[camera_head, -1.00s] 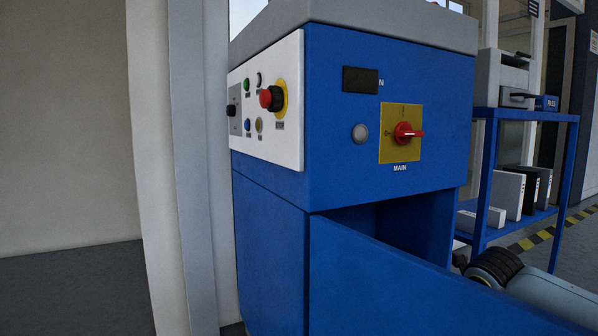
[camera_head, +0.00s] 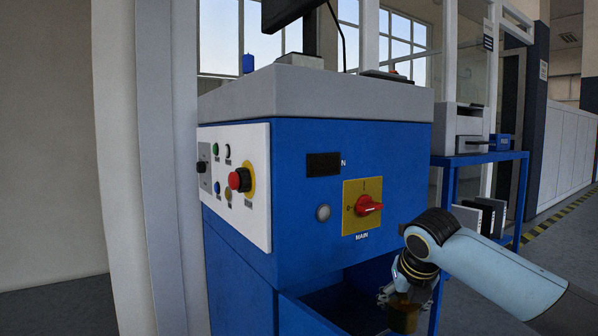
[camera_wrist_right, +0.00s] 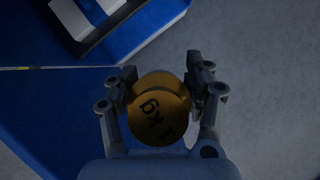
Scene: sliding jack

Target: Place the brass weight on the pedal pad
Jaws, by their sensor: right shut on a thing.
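The weight is in the air beside the cabinet's open recess. I see no pedal pad in either view. My left gripper is out of view.
The blue cabinet (camera_head: 290,190) has a white button panel (camera_head: 235,180) and a red main switch (camera_head: 368,205). An open drawer-like recess (camera_head: 345,300) is below. A blue shelf (camera_head: 480,158) with binders stands at right. Grey floor lies right of it.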

